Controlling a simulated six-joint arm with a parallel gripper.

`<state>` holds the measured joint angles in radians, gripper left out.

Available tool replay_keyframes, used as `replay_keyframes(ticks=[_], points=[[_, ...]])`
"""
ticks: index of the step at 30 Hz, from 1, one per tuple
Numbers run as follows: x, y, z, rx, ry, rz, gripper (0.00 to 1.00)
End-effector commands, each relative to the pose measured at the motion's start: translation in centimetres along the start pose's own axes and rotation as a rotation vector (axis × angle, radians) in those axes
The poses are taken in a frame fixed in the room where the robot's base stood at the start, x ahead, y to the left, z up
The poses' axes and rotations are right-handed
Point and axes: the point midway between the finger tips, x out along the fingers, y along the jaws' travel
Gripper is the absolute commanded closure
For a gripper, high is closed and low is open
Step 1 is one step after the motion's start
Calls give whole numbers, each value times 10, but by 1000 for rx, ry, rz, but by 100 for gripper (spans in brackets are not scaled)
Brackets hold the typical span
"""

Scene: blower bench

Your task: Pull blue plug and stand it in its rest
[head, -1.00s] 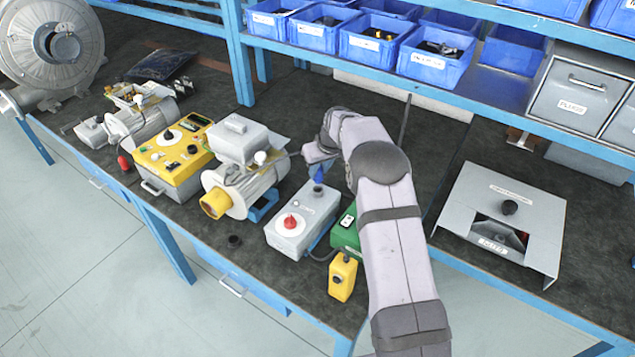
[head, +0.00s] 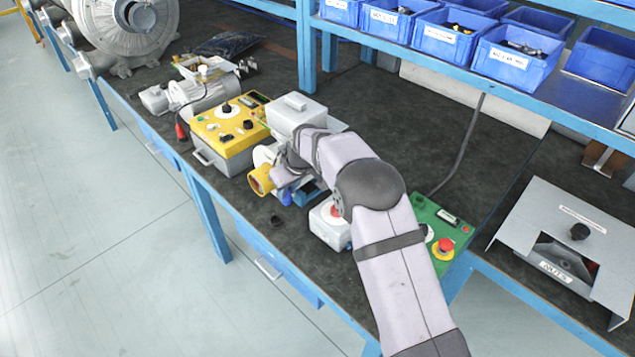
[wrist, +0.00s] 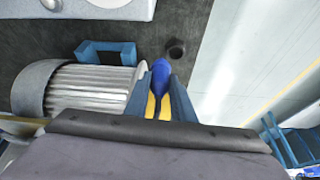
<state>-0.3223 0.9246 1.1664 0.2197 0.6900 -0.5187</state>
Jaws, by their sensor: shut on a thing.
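My gripper (wrist: 160,92) is shut on the blue plug (wrist: 160,72), whose rounded end shows between the fingers in the wrist view. A small dark round cup (wrist: 176,50), probably the rest, is empty on the bench just beyond the plug in the wrist view. The cup (head: 277,220) also shows in front of the motor in the head view. The grey box with a red knob (head: 328,227) is partly hidden by my arm.
The ribbed motor (wrist: 92,90) and its blue foot (wrist: 105,52) lie left of the gripper in the wrist view. A yellow control box (head: 225,135) stands left of it in the head view. A green box (head: 440,230) is right of my arm. The bench edge is close to the cup.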

Motion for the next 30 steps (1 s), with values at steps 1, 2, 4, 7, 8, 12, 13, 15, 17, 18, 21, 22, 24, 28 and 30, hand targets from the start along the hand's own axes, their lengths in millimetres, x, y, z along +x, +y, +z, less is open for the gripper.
replay_keyframes(ticks=[1, 2, 4, 7, 8, 12, 13, 15, 17, 18, 21, 22, 24, 28, 30], points=[[7, -10, -2, -19, 1, -8, 100], [11, -14, -3, -29, 1, -14, 100], [17, -22, -7, -52, 2, -24, 100], [21, -29, -11, -71, 4, -33, 100], [22, -30, -11, -74, 4, -34, 100], [23, -33, -12, -82, 4, -38, 100], [23, -33, -13, -82, 4, -38, 100], [23, -33, -13, -82, 4, -38, 100], [23, -32, -12, -82, 4, -37, 100], [23, -32, -12, -82, 4, -37, 100], [23, -32, -12, -81, 4, -37, 100], [23, -32, -12, -81, 4, -37, 100], [24, -32, -12, -81, 3, -37, 100], [28, -32, -10, -81, 3, -37, 100], [32, -32, -8, -81, 3, -37, 100]])
